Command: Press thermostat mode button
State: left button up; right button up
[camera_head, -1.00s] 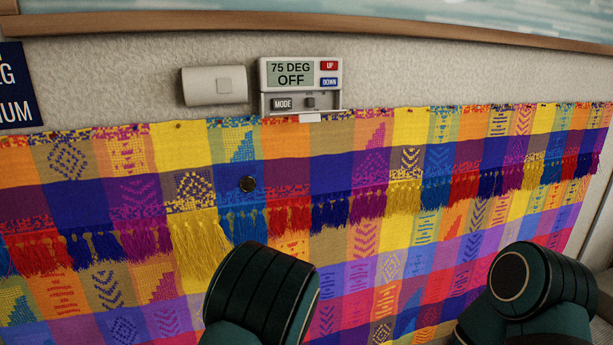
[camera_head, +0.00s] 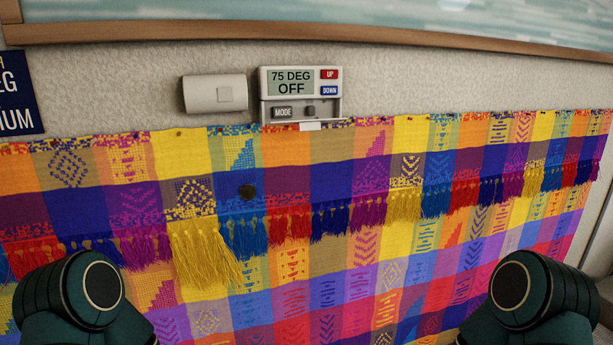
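A white thermostat (camera_head: 266,101) is on the wall above a colorful woven cloth. Its display (camera_head: 291,82) reads "75 DEG OFF". A red UP button (camera_head: 329,74) and a blue DOWN button (camera_head: 329,91) sit right of the display. The grey MODE button (camera_head: 282,113) is at the lower left of the thermostat, beside a small dark square knob (camera_head: 310,110). Dark green and black links of my two arms show at the lower left and lower right. Neither gripper is in the picture, and nothing of mine touches the thermostat.
A blank beige box (camera_head: 200,95) is on the wall just left of the thermostat. A wooden frame edge (camera_head: 300,27) runs above. A dark blue sign (camera_head: 18,90) is at far left.

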aim_at(278, 112)
jog(key=k+l, duration=0.1)
jog(key=k, duration=0.45)
jog(key=k+l+u, duration=0.1)
jog(key=k, duration=0.45)
